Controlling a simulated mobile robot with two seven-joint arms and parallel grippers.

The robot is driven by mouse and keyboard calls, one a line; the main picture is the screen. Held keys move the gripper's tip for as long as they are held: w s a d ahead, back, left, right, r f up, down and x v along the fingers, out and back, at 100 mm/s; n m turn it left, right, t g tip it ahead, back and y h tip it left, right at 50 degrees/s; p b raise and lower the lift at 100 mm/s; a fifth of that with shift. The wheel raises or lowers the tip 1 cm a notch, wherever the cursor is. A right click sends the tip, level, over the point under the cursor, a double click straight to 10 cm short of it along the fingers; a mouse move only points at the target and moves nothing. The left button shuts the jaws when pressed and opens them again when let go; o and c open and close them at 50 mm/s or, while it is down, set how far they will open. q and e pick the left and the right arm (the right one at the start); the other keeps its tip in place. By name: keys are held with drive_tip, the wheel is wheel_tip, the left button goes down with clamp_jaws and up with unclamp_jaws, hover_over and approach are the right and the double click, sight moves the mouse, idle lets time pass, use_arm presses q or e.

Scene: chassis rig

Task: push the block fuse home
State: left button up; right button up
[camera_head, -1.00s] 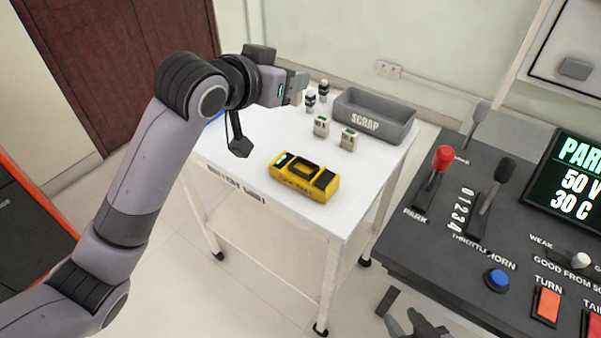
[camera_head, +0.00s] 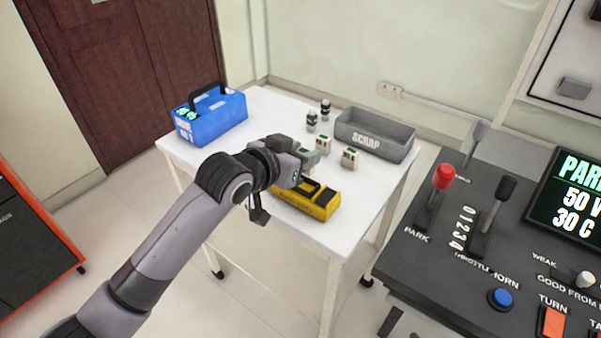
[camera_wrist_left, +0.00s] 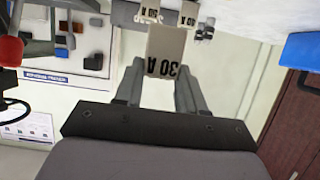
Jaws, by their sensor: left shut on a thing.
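My left gripper (camera_head: 306,163) is above the white table, over the back of the yellow tester-like box (camera_head: 318,203). It is shut on a pale block fuse. In the left wrist view the held block fuse (camera_wrist_left: 167,52) sits between the fingers, with "30 A" upside down on its face. In the head view the gripper largely hides it. Two similar block fuses, a left one (camera_head: 323,144) and a right one (camera_head: 349,157), stand on the table behind the gripper. I do not make out a socket for the fuse. My right gripper is not in view.
A grey SCRAP bin (camera_head: 374,136) stands at the back right of the table. Two small dark-and-white cylinders (camera_head: 312,121) stand left of it. A blue handled box (camera_head: 209,119) is at the back left. A console with levers (camera_head: 437,215) is on the right.

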use_arm(q)
drive_tip(key=shift+f, duration=2.35)
drive_tip(key=shift+f, duration=0.15)
drive_tip(key=o, duration=1)
drive_tip(key=shift+o, duration=0.2)
